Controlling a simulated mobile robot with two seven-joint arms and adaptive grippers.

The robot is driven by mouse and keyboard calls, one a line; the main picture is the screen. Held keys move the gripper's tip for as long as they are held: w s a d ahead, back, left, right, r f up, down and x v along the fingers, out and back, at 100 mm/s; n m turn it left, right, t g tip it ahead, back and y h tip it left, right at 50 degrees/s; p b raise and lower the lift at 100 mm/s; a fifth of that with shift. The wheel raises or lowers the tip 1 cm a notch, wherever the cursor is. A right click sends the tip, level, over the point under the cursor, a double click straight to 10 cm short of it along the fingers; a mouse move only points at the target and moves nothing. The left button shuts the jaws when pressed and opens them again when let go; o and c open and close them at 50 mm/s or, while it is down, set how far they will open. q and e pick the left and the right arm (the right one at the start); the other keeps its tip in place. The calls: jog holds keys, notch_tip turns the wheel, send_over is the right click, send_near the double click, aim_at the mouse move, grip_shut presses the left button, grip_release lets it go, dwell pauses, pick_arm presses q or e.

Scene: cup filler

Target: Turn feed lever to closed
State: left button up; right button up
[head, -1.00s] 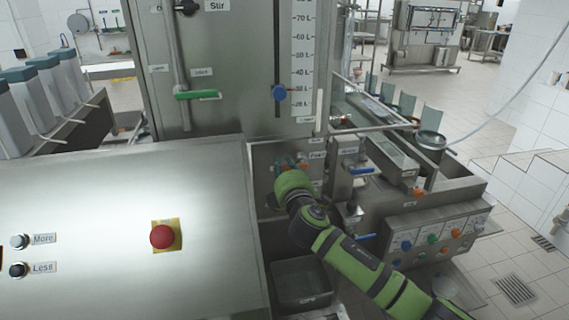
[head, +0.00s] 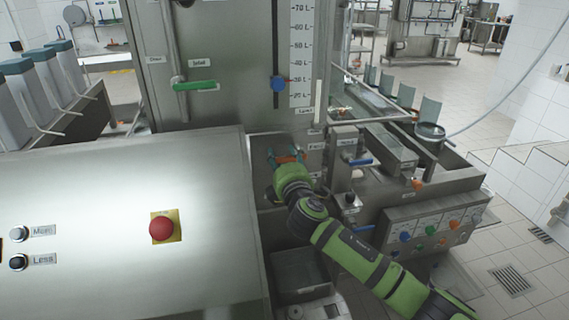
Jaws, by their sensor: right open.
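My right gripper (head: 287,158) is open at the small front panel beside the tall steel tank, its teal fingers spread apart. An orange handle (head: 289,158) shows between the fingers, with a label (head: 316,147) to its right that is too small to read surely. I cannot tell whether the fingers touch the handle. My wrist hides the panel below it. A blue lever (head: 358,162) sits on a valve to the right, and another blue lever (head: 360,229) is lower down. I cannot tell for sure which handle is the feed lever. My left gripper is not in view.
A green handle (head: 194,86) and a blue slider knob (head: 278,84) are on the tank above. A control box with coloured knobs (head: 430,232) stands at the right.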

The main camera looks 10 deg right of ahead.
jog(key=s, duration=1.2)
jog(key=shift+d, duration=0.25)
